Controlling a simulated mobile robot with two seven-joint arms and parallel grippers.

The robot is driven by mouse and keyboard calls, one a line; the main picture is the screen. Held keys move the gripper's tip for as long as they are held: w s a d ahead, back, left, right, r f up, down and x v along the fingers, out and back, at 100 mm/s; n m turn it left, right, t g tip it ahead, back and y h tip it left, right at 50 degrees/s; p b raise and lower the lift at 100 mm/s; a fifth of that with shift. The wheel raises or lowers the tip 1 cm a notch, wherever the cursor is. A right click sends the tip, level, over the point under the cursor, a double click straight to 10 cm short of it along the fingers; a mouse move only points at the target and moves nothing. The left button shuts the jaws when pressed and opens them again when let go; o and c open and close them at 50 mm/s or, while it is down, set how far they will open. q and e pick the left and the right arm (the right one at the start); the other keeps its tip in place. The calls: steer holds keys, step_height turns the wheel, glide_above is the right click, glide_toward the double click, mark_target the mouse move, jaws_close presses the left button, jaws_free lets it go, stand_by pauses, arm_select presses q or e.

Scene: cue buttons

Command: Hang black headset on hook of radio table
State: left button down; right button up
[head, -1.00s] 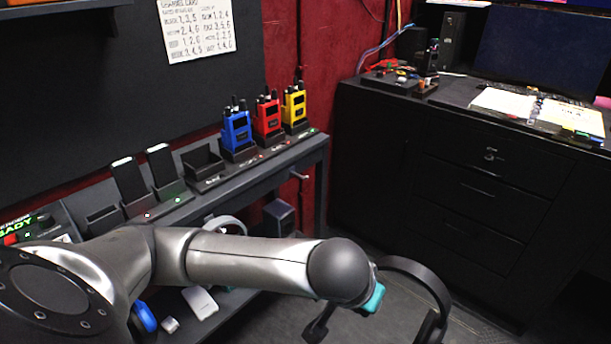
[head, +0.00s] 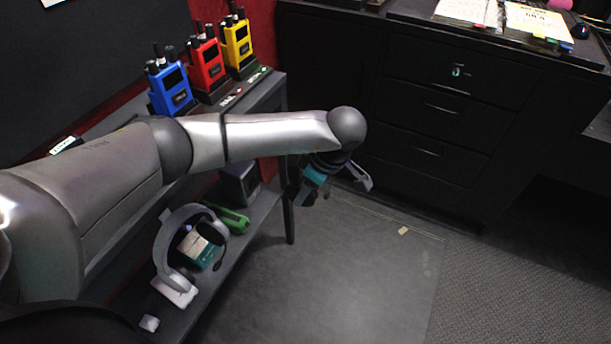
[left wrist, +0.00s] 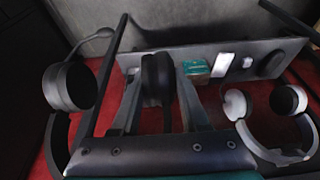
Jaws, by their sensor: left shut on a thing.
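My left gripper (head: 318,182) hangs in front of the right end of the radio table (head: 268,90), over the floor, and is shut on the black headset. In the left wrist view a black padded part of the black headset (left wrist: 157,82) lies between the fingers. Only small dark parts of it show beside the gripper in the head view. A dark ear cup (left wrist: 70,88) with a curved band shows at left in the wrist view; I cannot tell whether it belongs to the held headset. I cannot make out the hook; my arm covers that end of the table. The right gripper is out of view.
A grey headset (head: 165,245), a teal box (head: 203,250) and a green object (head: 232,218) lie on the lower shelf. Blue (head: 170,85), red (head: 207,62) and yellow (head: 239,45) radios stand on top. A black drawer cabinet (head: 430,125) stands at right. The floor between is clear.

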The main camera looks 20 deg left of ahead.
arm_select(q)
steer(key=shift+w+a, duration=0.1)
steer(key=shift+w, duration=0.05)
steer(key=shift+a, duration=0.8)
steer(key=a+f+b, duration=0.2)
steer(key=a, duration=0.7)
steer(key=shift+w, duration=0.35)
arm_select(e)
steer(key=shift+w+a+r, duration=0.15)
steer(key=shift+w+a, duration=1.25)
arm_select(q)
steer(key=shift+a+f, duration=0.1)
steer(key=shift+f, duration=0.05)
